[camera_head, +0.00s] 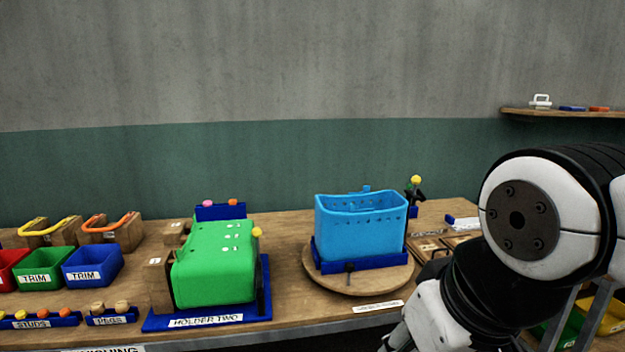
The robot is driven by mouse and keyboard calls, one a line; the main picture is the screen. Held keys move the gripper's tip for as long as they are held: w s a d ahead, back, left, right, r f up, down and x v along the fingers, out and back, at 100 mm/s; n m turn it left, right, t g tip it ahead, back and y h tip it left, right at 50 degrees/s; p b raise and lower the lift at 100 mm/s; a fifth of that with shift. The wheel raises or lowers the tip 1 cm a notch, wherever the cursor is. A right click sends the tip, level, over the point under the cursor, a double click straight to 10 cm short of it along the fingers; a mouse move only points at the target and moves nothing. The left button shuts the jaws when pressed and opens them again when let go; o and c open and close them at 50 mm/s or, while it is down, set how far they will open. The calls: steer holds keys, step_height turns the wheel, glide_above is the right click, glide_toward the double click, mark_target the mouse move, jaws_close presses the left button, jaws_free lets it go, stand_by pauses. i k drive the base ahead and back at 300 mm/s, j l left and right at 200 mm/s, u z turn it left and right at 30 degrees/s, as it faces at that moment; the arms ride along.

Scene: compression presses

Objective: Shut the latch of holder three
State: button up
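A light blue perforated tub (360,228) stands upright in a dark blue holder (365,265) on a round wooden turntable (340,281). The small label at the turntable's front is too blurred to read, so I cannot tell for sure that this is holder three. Behind the tub's right side a black lever with a yellow knob (416,180) stands up, apparently a latch. Its lower part is partly hidden, and I cannot tell whether it is shut. My arm fills the right side. My gripper's fingers do not show clearly in this view.
Left of the turntable, holder two (206,320) carries a green shell (215,262) and has its own yellow-knobbed lever (257,232). Blue (93,265) and green (42,266) trim bins stand further left. A wall shelf (565,113) holds small parts at upper right.

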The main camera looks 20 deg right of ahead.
mark_target(416, 180)
steer(key=l+u, duration=0.15)
steer(key=l, duration=1.1)
steer(key=k+l+u, duration=0.15)
steer(key=l, duration=1.15)
steer(key=i+l, duration=0.1)
steer(key=i, duration=0.25)
steer(key=i+l, duration=0.1)
steer(key=i, duration=0.25)
steer(key=k, duration=0.65)
